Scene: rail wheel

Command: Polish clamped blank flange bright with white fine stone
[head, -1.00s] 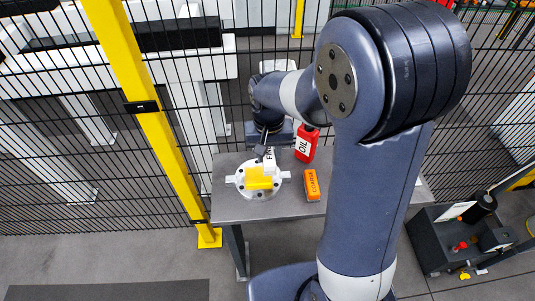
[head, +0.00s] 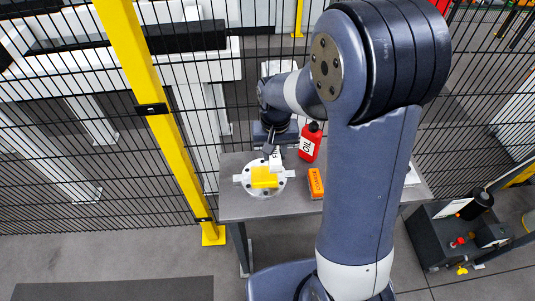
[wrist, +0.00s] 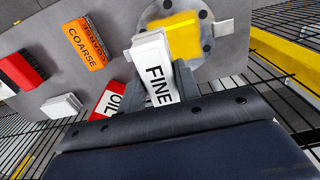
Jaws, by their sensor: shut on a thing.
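The flange (head: 250,186) is a pale round disc with bolt holes, on the grey table between two clamp tabs. A yellow area (head: 265,177) covers its middle. In the wrist view the flange (wrist: 207,14) is at the top, with the yellow area (wrist: 185,40) partly hidden by the stone. My gripper (head: 272,152) is at the flange's far edge. In the wrist view my gripper (wrist: 161,88) is shut on the white stone marked FINE (wrist: 157,72). The stone's end overlaps the flange's rim and yellow area; I cannot tell whether it touches.
An orange COARSE block (head: 316,184) lies right of the flange, and a red oil bottle (head: 309,143) stands behind it. The wrist view also shows a red and black block (wrist: 20,70) and a white block (wrist: 62,106). Mesh fencing and a yellow post (head: 150,110) are close by.

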